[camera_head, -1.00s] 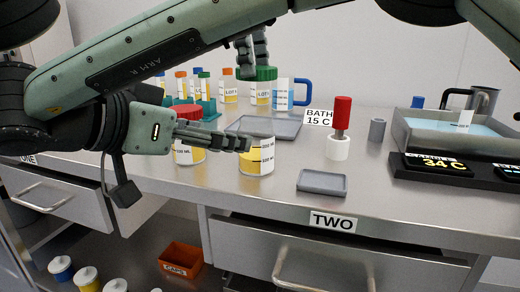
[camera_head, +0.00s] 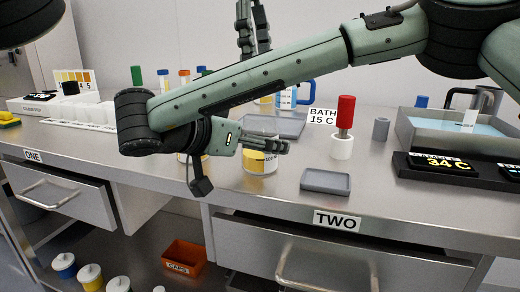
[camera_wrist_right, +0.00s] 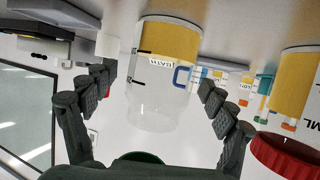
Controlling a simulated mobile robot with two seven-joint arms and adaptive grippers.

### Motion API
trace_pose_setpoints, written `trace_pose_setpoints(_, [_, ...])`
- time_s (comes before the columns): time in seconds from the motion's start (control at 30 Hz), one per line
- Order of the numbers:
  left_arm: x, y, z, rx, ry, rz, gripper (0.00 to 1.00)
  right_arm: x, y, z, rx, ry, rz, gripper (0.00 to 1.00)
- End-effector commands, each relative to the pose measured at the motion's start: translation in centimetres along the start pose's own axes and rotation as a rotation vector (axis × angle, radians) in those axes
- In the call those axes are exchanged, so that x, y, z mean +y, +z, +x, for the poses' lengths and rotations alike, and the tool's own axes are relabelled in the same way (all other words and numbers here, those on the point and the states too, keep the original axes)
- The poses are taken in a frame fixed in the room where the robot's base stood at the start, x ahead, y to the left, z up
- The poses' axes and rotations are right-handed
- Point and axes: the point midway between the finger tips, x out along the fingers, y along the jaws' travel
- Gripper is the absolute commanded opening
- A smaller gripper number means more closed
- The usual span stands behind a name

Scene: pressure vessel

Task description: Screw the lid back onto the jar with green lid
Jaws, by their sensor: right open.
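My right gripper (camera_head: 283,146) is open at the jar's upper part, one finger on each side in the right wrist view (camera_wrist_right: 155,95). My left gripper (camera_head: 254,50) points down above the jar, its fingertips hidden behind my right arm. A green lid (camera_wrist_right: 140,158) shows at the bottom edge of the right wrist view, mostly hidden by my right gripper. It is hidden in the head view.
A grey tray (camera_head: 325,181) lies right of the jar, with a red-handled tool in a white holder (camera_head: 343,130) behind it. The water bath (camera_head: 450,135) is at the right. A red-lidded jar (camera_wrist_right: 290,155) stands close beside the open jar.

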Motion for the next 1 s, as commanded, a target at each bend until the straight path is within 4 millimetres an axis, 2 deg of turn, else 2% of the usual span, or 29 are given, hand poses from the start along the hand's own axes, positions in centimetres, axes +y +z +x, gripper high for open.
trace_pose_setpoints(0.17, [0.0, 0.0, -0.01, 0.0, 0.0, 0.0, 0.44, 0.0, 0.0, 1.16, -0.001, 0.0, 0.001, 0.85])
trace_pose_setpoints(0.47, [0.0, 0.01, -0.01, 0.0, 0.0, 0.0, 0.44, 0.0, 0.0, 1.3, 0.0, -0.001, 0.001, 0.85])
trace_pose_setpoints(1.0, [0.0, 0.01, -0.01, 0.0, 0.0, 0.0, 0.44, 0.0, 0.01, 1.27, 0.0, -0.001, 0.0, 0.19])
